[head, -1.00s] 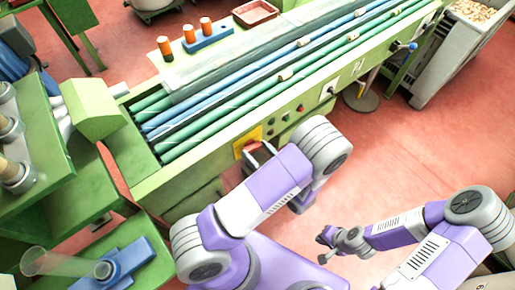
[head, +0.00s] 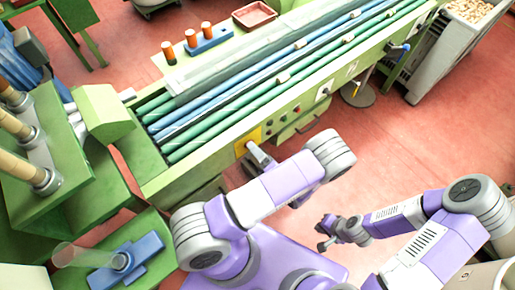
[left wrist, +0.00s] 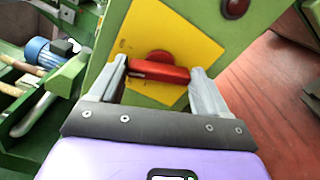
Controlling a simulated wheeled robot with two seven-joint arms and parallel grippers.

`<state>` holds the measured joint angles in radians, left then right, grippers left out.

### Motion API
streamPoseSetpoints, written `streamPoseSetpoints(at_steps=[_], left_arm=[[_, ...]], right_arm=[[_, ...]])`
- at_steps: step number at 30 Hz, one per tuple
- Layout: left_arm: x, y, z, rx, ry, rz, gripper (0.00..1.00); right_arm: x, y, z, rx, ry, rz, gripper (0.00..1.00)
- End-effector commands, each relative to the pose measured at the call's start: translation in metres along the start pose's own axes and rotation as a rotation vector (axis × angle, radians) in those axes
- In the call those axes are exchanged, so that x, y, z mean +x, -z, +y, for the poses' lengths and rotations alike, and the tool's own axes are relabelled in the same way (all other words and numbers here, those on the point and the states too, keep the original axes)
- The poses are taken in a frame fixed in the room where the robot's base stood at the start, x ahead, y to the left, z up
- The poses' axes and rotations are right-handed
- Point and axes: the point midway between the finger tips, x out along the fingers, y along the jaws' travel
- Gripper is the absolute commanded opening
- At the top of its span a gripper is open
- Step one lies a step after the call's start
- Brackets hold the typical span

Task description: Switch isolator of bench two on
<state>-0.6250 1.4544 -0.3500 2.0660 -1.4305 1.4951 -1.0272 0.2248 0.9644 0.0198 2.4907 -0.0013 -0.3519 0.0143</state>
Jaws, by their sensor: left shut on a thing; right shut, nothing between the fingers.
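The isolator is a yellow plate (head: 241,148) on the green front of the bench with the conveyor lanes. In the left wrist view, the yellow plate (left wrist: 190,45) looks tilted and carries a red bar handle (left wrist: 160,72) on a round red base. The handle lies nearly level across that view, at an angle to the plate's edges. My left gripper (head: 257,153) is at the plate; its fingers (left wrist: 158,74) are shut on the handle's two ends. The plate's small markings are unreadable. My right gripper (head: 325,233) is shut and empty, above the floor, away from the bench.
Small buttons (head: 283,117) and a white switch plate (head: 324,90) sit along the bench front, right of the isolator. A blue-handled lever (head: 401,47) is farther right. Green machinery (head: 110,118) stands close on the left. Red floor (head: 385,135) is open on the right.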

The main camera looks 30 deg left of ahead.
Motion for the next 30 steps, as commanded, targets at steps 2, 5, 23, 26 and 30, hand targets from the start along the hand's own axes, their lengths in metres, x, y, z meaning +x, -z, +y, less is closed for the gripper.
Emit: streamPoseSetpoints(at_steps=[2, 5, 23, 26, 30], left_arm=[[-0.001, 0.001, 0.000, 0.070, 0.004, 0.004, 0.46], [-0.001, 0.002, -0.001, 0.148, 0.005, 0.004, 0.46], [-0.001, 0.003, -0.003, 0.385, 0.006, 0.004, 0.46], [-0.001, 0.003, -0.003, 0.390, 0.006, 0.004, 0.46], [-0.001, 0.003, -0.003, 0.392, 0.006, 0.004, 0.46]], right_arm=[[-0.004, 0.000, -0.002, 0.000, 0.000, 0.000, 0.00], [-0.007, 0.000, -0.003, 0.000, 0.000, 0.000, 0.00], [-0.014, -0.001, -0.005, 0.000, 0.000, 0.000, 0.00], [-0.014, -0.001, -0.005, 0.000, 0.000, 0.000, 0.00], [-0.014, -0.001, -0.005, 0.000, 0.000, 0.000, 0.00]])
